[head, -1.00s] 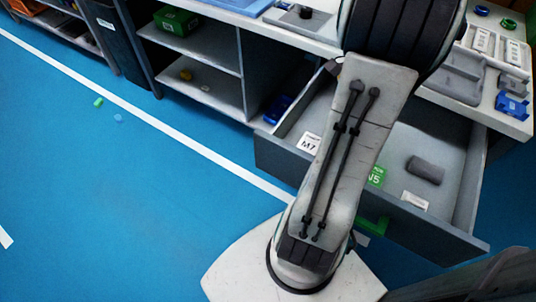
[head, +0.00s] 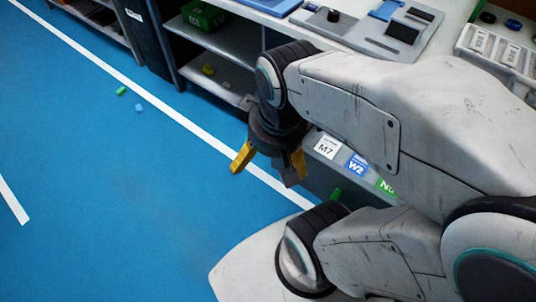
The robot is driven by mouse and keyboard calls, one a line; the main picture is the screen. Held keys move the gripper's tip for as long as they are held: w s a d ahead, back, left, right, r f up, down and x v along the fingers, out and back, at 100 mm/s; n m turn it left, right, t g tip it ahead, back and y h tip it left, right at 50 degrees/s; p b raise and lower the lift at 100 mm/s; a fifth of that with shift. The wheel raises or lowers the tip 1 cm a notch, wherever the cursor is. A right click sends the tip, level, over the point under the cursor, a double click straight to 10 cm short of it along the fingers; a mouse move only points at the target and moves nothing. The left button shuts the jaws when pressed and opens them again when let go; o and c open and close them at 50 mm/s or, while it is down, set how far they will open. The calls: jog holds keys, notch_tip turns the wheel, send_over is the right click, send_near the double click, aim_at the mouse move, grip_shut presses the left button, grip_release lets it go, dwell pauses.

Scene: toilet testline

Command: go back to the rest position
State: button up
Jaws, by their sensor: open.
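My gripper (head: 270,160) hangs below my folded arm near the middle of the head view. Its two yellow-tipped fingers are spread apart and nothing is between them. It is above the blue floor, in front of the workbench. My arm fills the right side of the view and hides much of the bench front.
Labels M7 (head: 327,147) and W2 (head: 356,164) show close to my gripper's right; whether the drawer there is open is hidden. A shelf (head: 215,78) stands behind. A green block (head: 121,91) and a light-blue block (head: 139,108) lie on the open floor at left.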

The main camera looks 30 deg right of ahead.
jog(key=shift+s+a+f+n, duration=0.1)
jog(key=shift+s+a+n, duration=0.2)
jog(key=shift+a+n, duration=0.1)
